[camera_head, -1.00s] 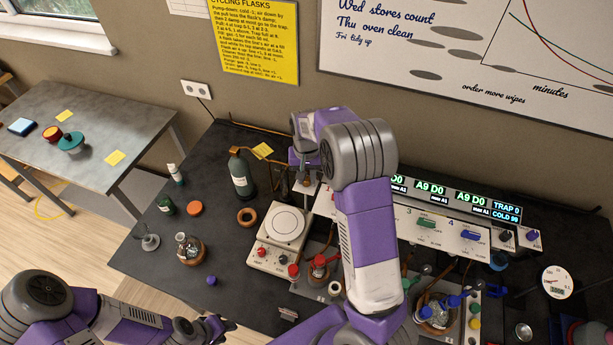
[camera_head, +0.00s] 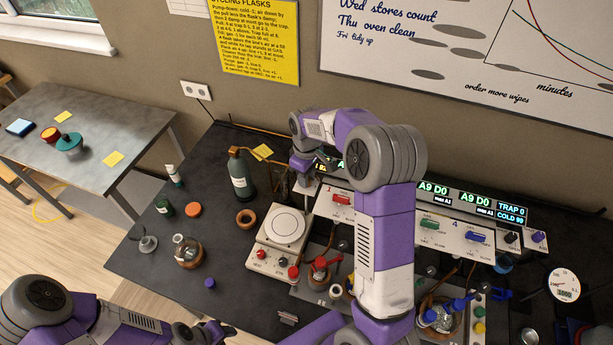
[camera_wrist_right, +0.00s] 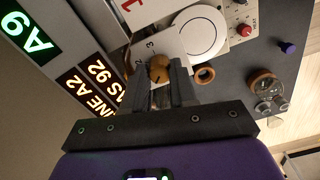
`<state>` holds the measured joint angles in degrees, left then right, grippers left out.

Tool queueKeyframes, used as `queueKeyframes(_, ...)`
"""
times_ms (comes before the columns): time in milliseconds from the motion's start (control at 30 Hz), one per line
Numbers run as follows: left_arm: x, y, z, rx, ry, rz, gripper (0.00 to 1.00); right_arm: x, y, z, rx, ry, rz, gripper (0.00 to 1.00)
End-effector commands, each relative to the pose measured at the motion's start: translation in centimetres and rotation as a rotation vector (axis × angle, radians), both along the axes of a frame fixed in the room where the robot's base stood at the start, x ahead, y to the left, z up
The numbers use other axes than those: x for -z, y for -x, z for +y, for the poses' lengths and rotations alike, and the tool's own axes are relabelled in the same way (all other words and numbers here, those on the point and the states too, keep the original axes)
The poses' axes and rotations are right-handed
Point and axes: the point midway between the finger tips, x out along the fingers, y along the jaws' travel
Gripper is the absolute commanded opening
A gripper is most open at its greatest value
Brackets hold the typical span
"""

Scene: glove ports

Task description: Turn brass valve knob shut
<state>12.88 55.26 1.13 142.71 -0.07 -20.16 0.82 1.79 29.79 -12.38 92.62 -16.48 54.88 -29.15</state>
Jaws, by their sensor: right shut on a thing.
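The brass valve knob (camera_wrist_right: 159,68) shows in the right wrist view as a round brass cap at the panel's end, beside the digits 2 and 3. My right gripper (camera_wrist_right: 161,82) is shut on it, with a dark finger on each side. In the head view my right gripper (camera_head: 304,178) reaches down at the left end of the valve panel (camera_head: 403,220), and the knob is hidden there by the gripper and arm. My left gripper (camera_head: 205,332) is low at the front edge of the bench, away from the panel; its fingers are too small to read.
A white-topped stirrer plate (camera_head: 284,226) stands just in front of the right gripper. A green bottle (camera_head: 241,174) with a copper tube is left of it. A flask (camera_head: 187,250) in a cork ring and an orange lid (camera_head: 193,209) lie further left. Glassware crowds the bench's right front.

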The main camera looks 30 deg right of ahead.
Motion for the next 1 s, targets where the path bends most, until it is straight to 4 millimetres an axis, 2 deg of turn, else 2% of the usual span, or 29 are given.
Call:
queueKeyframes(600,-0.06,0.0,0.0,0.0,0.0,0.0,0.39,-0.1,0.07,-0.2,-0.567,0.002,0.002,0.0)
queueKeyframes(1000,-0.33,0.0,0.01,0.0,0.0,0.0,0.39,-0.11,0.05,-0.25,-0.799,0.003,0.001,0.0)
